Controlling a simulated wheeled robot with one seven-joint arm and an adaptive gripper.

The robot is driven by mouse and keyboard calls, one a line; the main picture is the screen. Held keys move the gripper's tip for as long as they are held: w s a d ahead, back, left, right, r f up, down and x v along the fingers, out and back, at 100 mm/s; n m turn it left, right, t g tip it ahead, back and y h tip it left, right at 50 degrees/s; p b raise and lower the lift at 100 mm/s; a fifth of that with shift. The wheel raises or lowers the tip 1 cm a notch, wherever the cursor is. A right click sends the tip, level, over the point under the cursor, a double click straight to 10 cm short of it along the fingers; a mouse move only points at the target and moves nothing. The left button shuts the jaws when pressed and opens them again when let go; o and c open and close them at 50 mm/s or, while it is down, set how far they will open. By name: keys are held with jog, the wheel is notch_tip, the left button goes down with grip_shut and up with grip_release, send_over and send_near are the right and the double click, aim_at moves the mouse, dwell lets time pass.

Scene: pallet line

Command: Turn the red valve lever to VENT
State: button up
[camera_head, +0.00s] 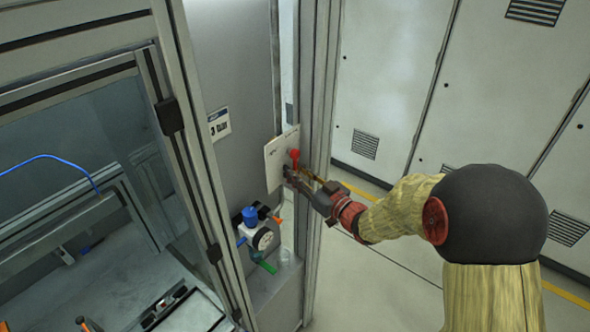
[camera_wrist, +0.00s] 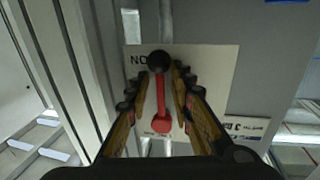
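The red lever (camera_wrist: 160,94) with a black ball end (camera_wrist: 159,61) stands out from a pale plate (camera_wrist: 214,77) in the wrist view. Its red hub (camera_wrist: 161,123) is lower in that picture, and the ball end points to the picture's top. In the head view the red hub (camera_head: 295,154) shows on the plate (camera_head: 274,161), and my gripper hides most of the lever. My gripper (camera_wrist: 161,80) has one finger on each side of the lever, with visible gaps between. It also shows in the head view (camera_head: 293,176). Lettering on the plate is partly hidden; I cannot read VENT.
A regulator with a round gauge (camera_head: 262,239) and blue knob (camera_head: 249,216) sits below left of the plate. A label (camera_head: 219,124) is on the grey panel. A frame post (camera_head: 318,125) stands just right of the plate. Open floor (camera_head: 385,280) lies to the right.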

jog(key=shift+w+a, duration=0.25)
jog(key=shift+c, duration=0.4)
grip_shut()
dwell(0.4)
